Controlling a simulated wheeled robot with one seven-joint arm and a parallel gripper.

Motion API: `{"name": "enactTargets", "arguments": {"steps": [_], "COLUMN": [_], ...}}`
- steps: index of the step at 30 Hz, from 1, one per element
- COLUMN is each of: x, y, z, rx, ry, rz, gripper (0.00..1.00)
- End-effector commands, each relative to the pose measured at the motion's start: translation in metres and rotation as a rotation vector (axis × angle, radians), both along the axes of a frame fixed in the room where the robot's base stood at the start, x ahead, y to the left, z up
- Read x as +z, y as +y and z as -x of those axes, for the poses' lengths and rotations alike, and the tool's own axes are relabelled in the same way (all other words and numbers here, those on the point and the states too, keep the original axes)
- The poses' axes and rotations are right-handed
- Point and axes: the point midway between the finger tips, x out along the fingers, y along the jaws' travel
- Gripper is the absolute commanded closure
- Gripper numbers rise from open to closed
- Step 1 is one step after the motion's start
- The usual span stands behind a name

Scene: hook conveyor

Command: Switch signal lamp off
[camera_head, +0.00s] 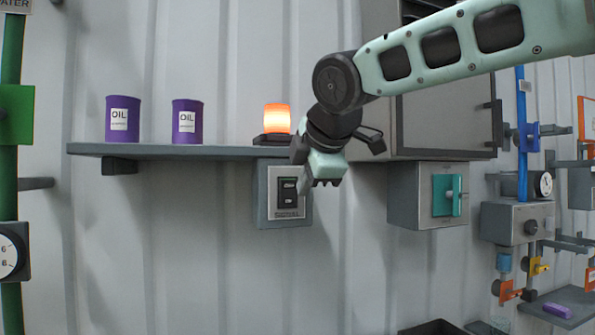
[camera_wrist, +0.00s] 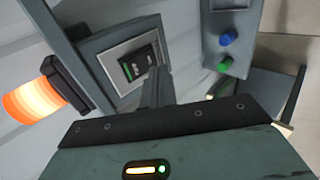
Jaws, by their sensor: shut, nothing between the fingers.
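The signal lamp (camera_head: 277,119) glows orange on the right end of the wall shelf. It also glows at the left of the wrist view (camera_wrist: 35,100). Below the shelf, a grey switch box (camera_head: 263,207) carries a black rocker switch (camera_head: 287,193) on a light plate. The rocker shows in the wrist view (camera_wrist: 138,61). My gripper (camera_head: 303,187) is shut and empty, with its fingers (camera_wrist: 157,85) pointing at the switch's right edge. The fingertips are very close to the rocker; I cannot tell whether they touch it.
Two purple oil cans (camera_head: 123,119) stand on the shelf (camera_head: 190,151), left of the lamp. A grey box with a teal switch (camera_head: 446,195) hangs to the right. A panel with blue and green buttons (camera_wrist: 225,52) shows in the wrist view. Wall left of the switch box is clear.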

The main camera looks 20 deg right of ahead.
Motion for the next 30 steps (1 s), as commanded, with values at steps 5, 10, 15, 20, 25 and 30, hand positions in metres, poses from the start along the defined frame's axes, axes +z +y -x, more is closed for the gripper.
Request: {"name": "enactTargets", "arguments": {"steps": [5,10,15,20,25,30], "x": [0.004,0.004,0.003,0.003,0.006,0.006], "y": [0.000,0.000,0.000,0.000,0.000,0.000], "z": [-0.026,-0.039,-0.043,-0.043,-0.047,-0.050], "rx": [-0.001,0.000,0.000,0.000,0.000,0.001], "ry": [0.002,0.001,0.000,0.000,0.000,0.000], "rz": [0.001,0.000,0.000,0.000,0.000,0.000], "gripper": [1.00,1.00,1.00,1.00,1.00,1.00]}}
